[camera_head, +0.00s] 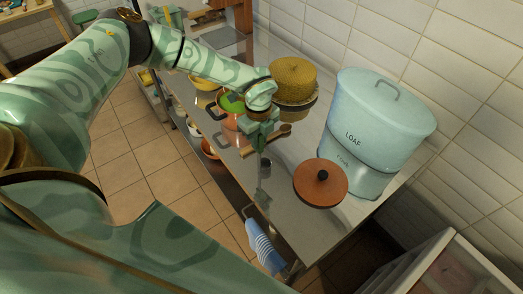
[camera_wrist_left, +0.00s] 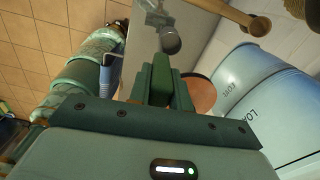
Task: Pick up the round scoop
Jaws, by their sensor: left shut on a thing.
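My left gripper (camera_head: 262,142) is over the steel counter, pointing down, with its jaws shut on the round scoop. The scoop's small dark grey round bowl (camera_head: 265,162) shows just below the fingertips. In the left wrist view the bowl (camera_wrist_left: 170,41) sits just beyond the left gripper's fingertips (camera_wrist_left: 161,62). The scoop's handle is mostly hidden by the fingers, and I cannot tell whether the bowl touches the counter. My right gripper is not in view.
A wooden utensil (camera_head: 285,130) lies close to the gripper. An orange pot (camera_head: 228,122), a yellow woven dome (camera_head: 293,72), a brown lid (camera_head: 321,184) and a pale blue LOAF bin (camera_head: 375,115) surround it. A blue striped towel (camera_head: 262,246) hangs at the front edge.

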